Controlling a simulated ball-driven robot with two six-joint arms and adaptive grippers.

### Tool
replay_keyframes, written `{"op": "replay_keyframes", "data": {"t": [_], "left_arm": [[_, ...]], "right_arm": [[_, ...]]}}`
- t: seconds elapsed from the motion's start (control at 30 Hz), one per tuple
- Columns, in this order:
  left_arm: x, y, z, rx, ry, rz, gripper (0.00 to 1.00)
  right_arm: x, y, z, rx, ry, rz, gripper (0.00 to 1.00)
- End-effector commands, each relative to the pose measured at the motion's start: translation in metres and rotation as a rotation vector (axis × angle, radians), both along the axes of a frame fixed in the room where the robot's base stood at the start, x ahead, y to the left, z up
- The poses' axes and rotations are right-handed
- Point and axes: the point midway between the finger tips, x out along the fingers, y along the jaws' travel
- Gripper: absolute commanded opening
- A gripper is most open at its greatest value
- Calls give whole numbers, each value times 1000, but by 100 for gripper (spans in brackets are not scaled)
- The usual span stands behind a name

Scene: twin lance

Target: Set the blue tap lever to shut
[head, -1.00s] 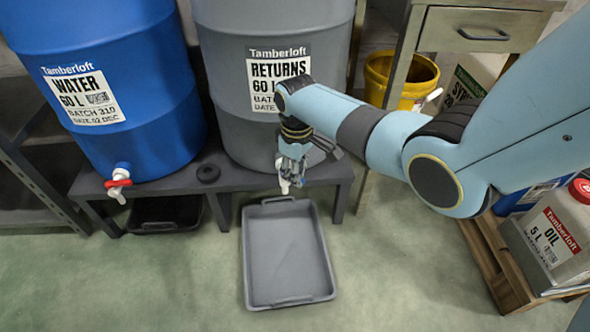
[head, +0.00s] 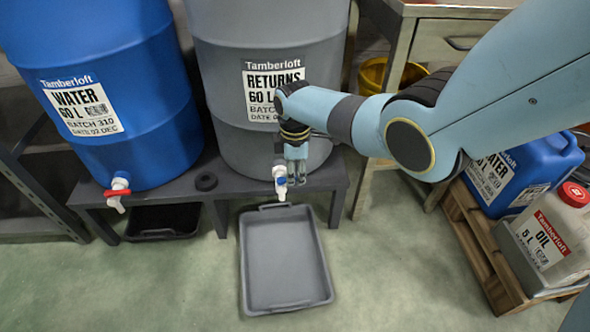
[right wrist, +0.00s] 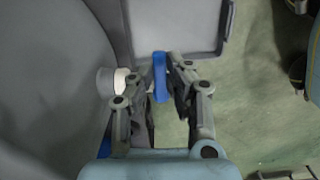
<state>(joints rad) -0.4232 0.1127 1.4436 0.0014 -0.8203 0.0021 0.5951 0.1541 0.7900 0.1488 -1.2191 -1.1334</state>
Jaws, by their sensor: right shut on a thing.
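The blue tap lever (head: 284,182) is on the white tap (head: 280,172) low on the front of the grey RETURNS drum (head: 225,60). My right gripper (head: 296,181) reaches down in front of the drum, just right of the tap. In the right wrist view the blue lever (right wrist: 160,76) stands between the fingertips of my right gripper (right wrist: 167,72), which is shut on it. The white tap body (right wrist: 121,80) shows to the left of the fingers there. The gripper partly hides the lever. My left gripper is out of view.
A grey tray (head: 246,285) lies on the floor below the tap. The blue WATER drum (head: 140,90) with a red-levered tap (head: 117,193) stands left on the same bench (head: 250,198). A pallet (head: 480,250) with canisters is at the right.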

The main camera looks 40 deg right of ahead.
Motion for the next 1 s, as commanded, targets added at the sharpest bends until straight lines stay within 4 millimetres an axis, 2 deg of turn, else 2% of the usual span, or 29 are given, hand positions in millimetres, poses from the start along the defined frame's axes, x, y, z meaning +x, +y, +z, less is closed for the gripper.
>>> {"op": "replay_keyframes", "data": {"t": [0.5,0.53,0.67,0.7,1.0], "left_arm": [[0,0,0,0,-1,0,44],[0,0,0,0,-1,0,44],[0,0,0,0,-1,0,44],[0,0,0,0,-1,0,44],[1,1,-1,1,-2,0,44]], "right_arm": [[1,0,0,0,-1,19,0],[1,0,0,0,-1,19,17],[1,0,0,0,0,18,34],[1,0,0,1,-1,18,37],[1,0,2,0,0,18,37]]}}
